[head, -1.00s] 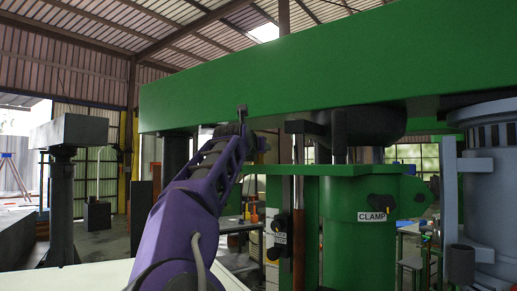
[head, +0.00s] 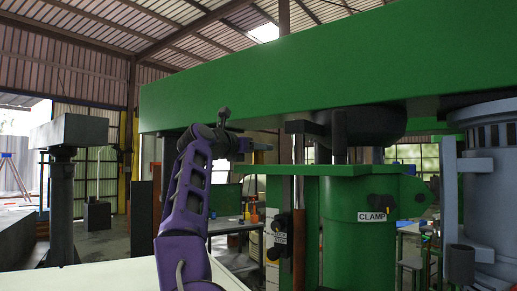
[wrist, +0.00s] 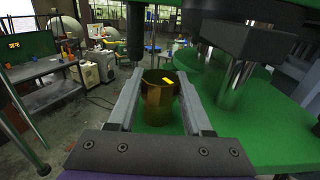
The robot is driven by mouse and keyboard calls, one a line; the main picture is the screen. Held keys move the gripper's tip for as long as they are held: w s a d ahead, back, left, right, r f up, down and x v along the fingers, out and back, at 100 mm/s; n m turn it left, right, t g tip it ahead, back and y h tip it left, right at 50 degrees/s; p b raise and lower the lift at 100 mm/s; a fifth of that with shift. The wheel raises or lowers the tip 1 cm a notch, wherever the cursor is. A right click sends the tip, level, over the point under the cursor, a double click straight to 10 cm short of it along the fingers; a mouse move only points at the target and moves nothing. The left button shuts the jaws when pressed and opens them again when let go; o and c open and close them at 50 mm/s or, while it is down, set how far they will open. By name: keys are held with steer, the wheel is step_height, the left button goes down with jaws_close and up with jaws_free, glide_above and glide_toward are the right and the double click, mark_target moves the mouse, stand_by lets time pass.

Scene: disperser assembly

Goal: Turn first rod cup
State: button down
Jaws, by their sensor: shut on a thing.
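A brass-coloured cup (wrist: 155,103) with a yellow mark near its rim stands upright between the two grey fingers of my gripper (wrist: 160,82) in the wrist view. The fingers are shut on it from both sides. Below it is a green surface; whether the cup touches it is unclear. In the head view my gripper (head: 262,147) points right, just left of a steel rod (head: 299,190) and above the green deck's level. The cup cannot be made out there.
A big green beam (head: 320,65) runs overhead, close above my arm. The green clamp housing (head: 350,215) stands to the right, with a grey slotted motor-like cylinder (head: 492,190) beyond it. In the wrist view a dark block on a steel post (wrist: 237,75) stands close to the right.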

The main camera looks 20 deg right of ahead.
steer(key=shift+f, duration=0.1)
stand_by(0.6)
steer(key=shift+c, duration=1.6)
jaws_free()
steer(key=b+v, duration=0.4)
steer(key=v, duration=1.3)
steer(key=shift+a, duration=0.3)
steer(key=shift+w, duration=0.15)
